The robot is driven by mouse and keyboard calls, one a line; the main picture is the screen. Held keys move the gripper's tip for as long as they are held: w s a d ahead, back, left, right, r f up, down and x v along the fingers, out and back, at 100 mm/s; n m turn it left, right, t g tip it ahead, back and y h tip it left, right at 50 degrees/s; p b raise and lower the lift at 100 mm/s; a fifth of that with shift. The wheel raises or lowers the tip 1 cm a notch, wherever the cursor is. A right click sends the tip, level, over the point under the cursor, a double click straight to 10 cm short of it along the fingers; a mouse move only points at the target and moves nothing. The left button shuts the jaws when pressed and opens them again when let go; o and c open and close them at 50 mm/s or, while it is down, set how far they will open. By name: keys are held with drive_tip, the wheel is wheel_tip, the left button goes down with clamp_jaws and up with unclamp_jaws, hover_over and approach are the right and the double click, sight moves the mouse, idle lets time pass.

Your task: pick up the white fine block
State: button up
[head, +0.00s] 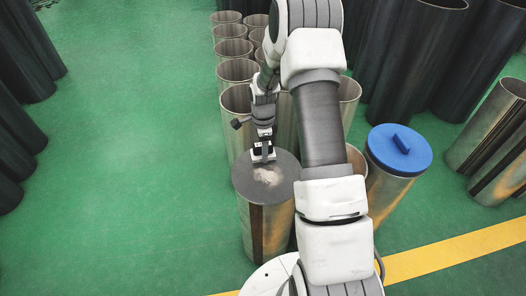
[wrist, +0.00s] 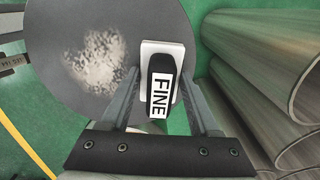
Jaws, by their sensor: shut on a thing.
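The white fine block (wrist: 163,80) has a white body and a black strip with a "FINE" label. In the wrist view it sits between the two fingers of my gripper (wrist: 162,88), which is shut on it. In the head view my gripper (head: 263,156) points down over the grey round top (head: 245,178) of a metal cylinder, near its far edge. The block is small and partly hidden there by the fingers. I cannot tell whether it touches the top or hangs just above it.
A pale powdery patch (head: 268,176) lies on the grey top. Open metal cylinders (head: 238,72) stand close behind and beside it. A cylinder with a blue lid (head: 398,149) stands to the right.

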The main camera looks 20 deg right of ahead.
clamp_jaws()
drive_tip(key=shift+r, duration=0.65)
drive_tip(key=r, duration=0.1)
drive_tip(key=r+p, duration=0.1)
drive_tip(key=r, duration=0.1)
drive_tip(key=shift+s+d+r+p, duration=0.3)
drive_tip(key=shift+d+r+p, duration=0.05)
drive_tip(key=shift+d+p, duration=0.05)
drive_tip(key=s+d+r+p, duration=0.2)
drive_tip(key=s+d+r, duration=0.4)
drive_tip(key=s+d, duration=0.1)
drive_tip(key=shift+d, duration=0.55)
